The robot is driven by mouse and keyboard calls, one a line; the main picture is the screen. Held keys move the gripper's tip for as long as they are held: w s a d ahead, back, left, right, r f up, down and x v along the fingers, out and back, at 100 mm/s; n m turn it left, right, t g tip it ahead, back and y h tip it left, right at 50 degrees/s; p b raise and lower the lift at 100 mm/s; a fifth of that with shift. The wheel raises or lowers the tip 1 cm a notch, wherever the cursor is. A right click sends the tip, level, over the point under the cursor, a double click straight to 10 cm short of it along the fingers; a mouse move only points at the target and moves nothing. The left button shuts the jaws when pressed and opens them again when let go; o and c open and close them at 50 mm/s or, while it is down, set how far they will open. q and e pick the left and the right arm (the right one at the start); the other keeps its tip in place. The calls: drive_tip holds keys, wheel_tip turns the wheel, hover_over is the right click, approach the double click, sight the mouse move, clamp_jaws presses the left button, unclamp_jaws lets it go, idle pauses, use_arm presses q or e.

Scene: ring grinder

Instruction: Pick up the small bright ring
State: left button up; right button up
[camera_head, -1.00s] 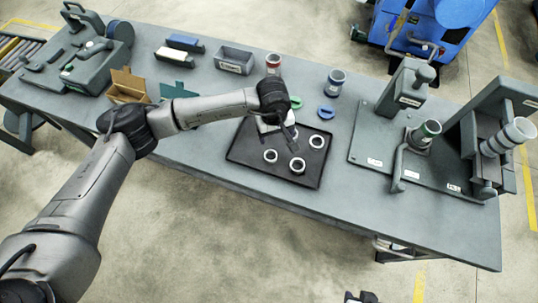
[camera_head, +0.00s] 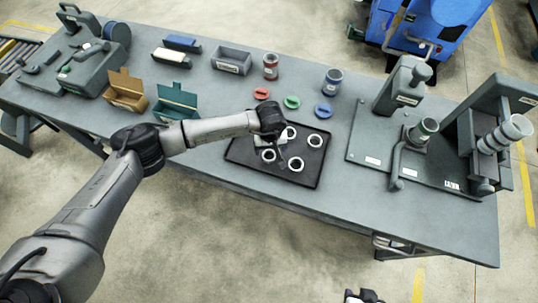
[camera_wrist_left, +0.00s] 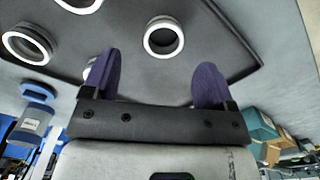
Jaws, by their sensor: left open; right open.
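Several bright rings lie apart on a dark tray (camera_head: 240,150): a back ring (camera_head: 289,132), a right ring (camera_head: 315,140), a front-left ring (camera_head: 268,156) and a front-right ring (camera_head: 296,164). I cannot tell surely which is the small one. My left gripper (camera_head: 281,162) is low over the tray, among the rings, empty. In the left wrist view its open purple fingers (camera_wrist_left: 157,60) point towards one ring (camera_wrist_left: 163,37); another ring (camera_wrist_left: 28,44) is at the left, and one is partly hidden behind the left finger. My right gripper (camera_head: 362,297) barely shows at the bottom edge.
Red (camera_head: 261,93), green (camera_head: 292,102) and blue (camera_head: 323,111) pieces lie behind the tray. A grinder-like fixture (camera_head: 420,135) stands at the right. Open brown (camera_head: 125,95) and teal (camera_head: 176,103) boxes stand left. The table front right of the tray is clear.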

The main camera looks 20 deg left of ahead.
sight(269, 157)
use_arm(q)
drive_tip(key=shift+s+a+f, duration=0.1)
drive_tip(key=shift+f, duration=1.15)
drive_tip(key=shift+a+f, duration=0.1)
drive_tip(key=shift+f, duration=1.1)
drive_tip(key=shift+c, duration=0.3)
drive_tip(key=c, duration=1)
drive_tip(key=shift+o, duration=0.2)
drive_tip(key=shift+r, duration=0.1)
